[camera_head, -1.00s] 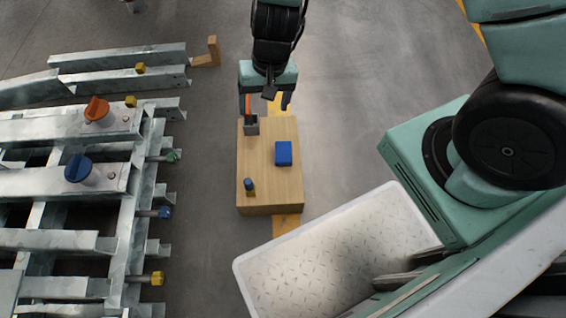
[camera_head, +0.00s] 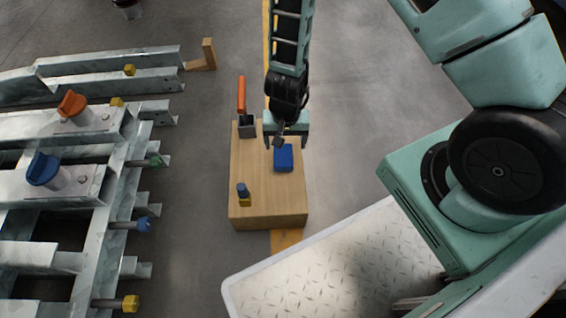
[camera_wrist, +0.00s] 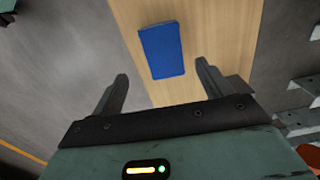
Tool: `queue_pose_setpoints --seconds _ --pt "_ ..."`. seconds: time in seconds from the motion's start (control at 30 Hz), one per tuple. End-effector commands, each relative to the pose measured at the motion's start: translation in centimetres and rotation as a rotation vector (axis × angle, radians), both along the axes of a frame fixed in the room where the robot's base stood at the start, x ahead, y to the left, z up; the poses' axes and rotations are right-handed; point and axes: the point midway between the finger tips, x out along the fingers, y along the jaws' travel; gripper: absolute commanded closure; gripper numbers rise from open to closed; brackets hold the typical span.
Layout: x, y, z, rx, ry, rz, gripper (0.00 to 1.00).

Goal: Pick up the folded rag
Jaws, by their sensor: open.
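The folded rag (camera_head: 284,159) is a small blue rectangular block-like piece. It lies on the wooden bench top (camera_head: 258,190), right of its middle. My gripper (camera_head: 286,140) is at the far side of the rag in the head view, over the bench's far right part. In the wrist view the rag (camera_wrist: 162,50) lies flat ahead of the fingertips, about centred between them. My gripper (camera_wrist: 162,78) is open and empty in the wrist view, with its two fingers apart. The height of the fingers above the rag is hard to tell.
A grey holder (camera_head: 246,130) with an orange-handled tool (camera_head: 241,95) stands at the bench's far left corner. A metal frame (camera_head: 120,170) with coloured knobs is on the left.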

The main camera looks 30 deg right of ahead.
Motion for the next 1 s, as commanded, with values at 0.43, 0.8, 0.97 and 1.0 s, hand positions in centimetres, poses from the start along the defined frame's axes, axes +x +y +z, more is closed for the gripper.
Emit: queue_pose_setpoints --seconds 0.43,0.8,0.97,1.0 --pt "0.0 0.3 -2.9 0.0 -0.001 0.001 0.22" --pt "-0.1 0.8 -6.7 -0.001 0.0 0.0 0.22" --pt "-0.1 0.8 -6.5 0.0 -0.001 0.001 0.22" --pt "-0.1 0.8 -6.5 -0.001 0.0 0.001 0.22"
